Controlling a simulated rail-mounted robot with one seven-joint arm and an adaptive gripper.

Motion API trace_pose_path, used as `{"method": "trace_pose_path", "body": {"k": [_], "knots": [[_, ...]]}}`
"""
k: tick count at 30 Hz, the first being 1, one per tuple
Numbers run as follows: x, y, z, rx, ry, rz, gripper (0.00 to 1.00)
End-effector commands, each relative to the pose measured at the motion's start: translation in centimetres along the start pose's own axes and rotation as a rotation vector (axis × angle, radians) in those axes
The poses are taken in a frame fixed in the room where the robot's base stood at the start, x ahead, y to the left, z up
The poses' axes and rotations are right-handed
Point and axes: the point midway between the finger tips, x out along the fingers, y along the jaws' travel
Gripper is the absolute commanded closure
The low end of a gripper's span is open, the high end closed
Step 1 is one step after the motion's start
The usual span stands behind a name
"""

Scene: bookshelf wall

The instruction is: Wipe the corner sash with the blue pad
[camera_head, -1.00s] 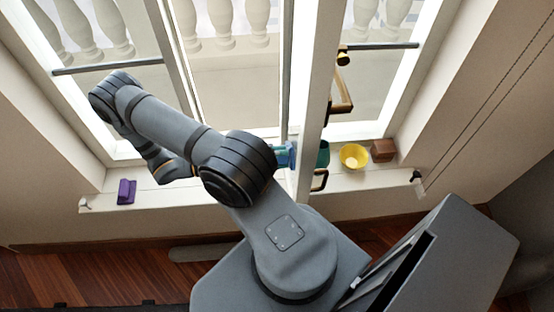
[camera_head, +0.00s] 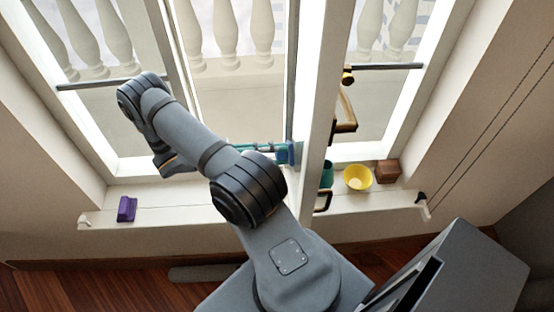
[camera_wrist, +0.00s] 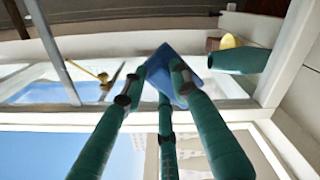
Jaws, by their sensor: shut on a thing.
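The blue pad (camera_head: 292,152) is held in my gripper (camera_head: 283,151) beside the left face of the white upright sash frame (camera_head: 317,90). In the wrist view the pad (camera_wrist: 160,64) sits between my green fingertips (camera_wrist: 157,72), which are closed on it. The pad is close to the sash frame; I cannot tell whether it touches. My arm hides part of the gripper in the head view.
On the sill to the right stand a green cup (camera_head: 327,174), a yellow bowl (camera_head: 357,177) and a brown block (camera_head: 388,171). A purple object (camera_head: 127,209) lies on the left sill. Brass handles (camera_head: 345,121) stick out from the sash.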

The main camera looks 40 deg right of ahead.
Motion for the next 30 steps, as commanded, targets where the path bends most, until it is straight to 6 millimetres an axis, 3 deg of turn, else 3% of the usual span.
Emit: {"method": "trace_pose_path", "body": {"k": [5,16,30], "knots": [[0.0,0.5,-0.3,0.000,-0.001,0.000,1.00],[0.3,2.1,1.2,0.000,-0.001,0.000,1.00],[0.2,-0.3,3.9,-0.001,-0.004,0.000,1.00]]}}
